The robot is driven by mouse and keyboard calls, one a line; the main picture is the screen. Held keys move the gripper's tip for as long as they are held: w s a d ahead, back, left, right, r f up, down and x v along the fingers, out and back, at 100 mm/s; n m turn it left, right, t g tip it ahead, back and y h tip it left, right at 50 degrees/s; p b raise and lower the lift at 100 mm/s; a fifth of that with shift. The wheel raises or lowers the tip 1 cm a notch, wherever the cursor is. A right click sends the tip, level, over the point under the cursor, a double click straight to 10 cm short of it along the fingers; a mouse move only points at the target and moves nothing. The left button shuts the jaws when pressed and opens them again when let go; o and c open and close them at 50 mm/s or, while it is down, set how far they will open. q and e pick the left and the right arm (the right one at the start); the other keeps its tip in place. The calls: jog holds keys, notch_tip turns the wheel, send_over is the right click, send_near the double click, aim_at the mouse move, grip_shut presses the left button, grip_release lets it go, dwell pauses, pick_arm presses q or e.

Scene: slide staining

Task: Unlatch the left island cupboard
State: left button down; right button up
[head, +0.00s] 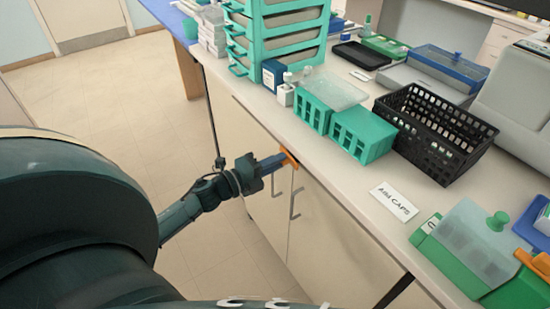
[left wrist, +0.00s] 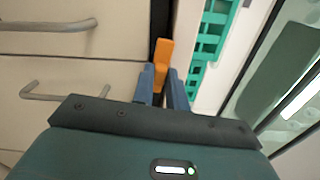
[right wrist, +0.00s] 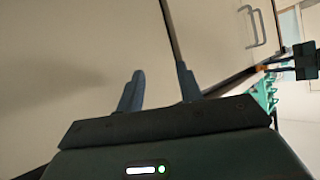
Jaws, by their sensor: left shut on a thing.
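The orange latch (head: 289,157) sits at the top of the island cupboard (head: 262,215), just under the counter edge and above two bar handles (head: 295,204). My left gripper (head: 279,161) is shut on the latch. In the left wrist view, the latch (left wrist: 164,52) stands between the blue fingers (left wrist: 162,86), its upper part showing beyond them. The cupboard doors look shut in the left wrist view (left wrist: 75,58). My right gripper (right wrist: 159,88) shows in the right wrist view, fingers apart and empty, facing pale cupboard fronts (right wrist: 90,50).
The counter (head: 335,180) above holds green racks (head: 362,135), a black basket (head: 437,130), a green drawer stack (head: 275,35), small bottles and a label card (head: 394,201). Open floor (head: 110,100) lies left of the island.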

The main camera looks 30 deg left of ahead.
pick_arm(q)
jog(key=shift+n, duration=0.7)
jog(key=shift+p, duration=0.35)
jog(key=c, duration=1.4)
grip_release()
jog(key=b+v, duration=0.1)
jog(key=v, duration=1.2)
jog(key=shift+s+a+f, duration=0.1)
